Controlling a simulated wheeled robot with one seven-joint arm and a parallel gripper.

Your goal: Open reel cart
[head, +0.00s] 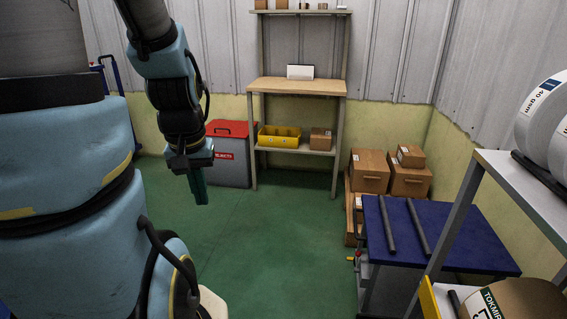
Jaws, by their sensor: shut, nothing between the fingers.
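A grey-framed rack (463,205) at the right edge carries large white film reels (548,118) on its upper level. A labelled roll (515,302) sits on its lower level beside a yellow edge piece (428,300). A blue-topped cart or table (455,238) stands left of the rack, with two dark rods on top and a red knob at its left side. I cannot tell for sure which of these is the reel cart. My gripper (199,192) hangs left of centre, pointing down, shut and empty, well apart from both.
A workbench (300,86) with a yellow bin (279,136) and a small box on its shelf stands at the back wall. A red-lidded grey bin (230,167) is left of it. Cardboard boxes (369,170) are stacked at the back right. The green floor (285,250) in the middle is clear.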

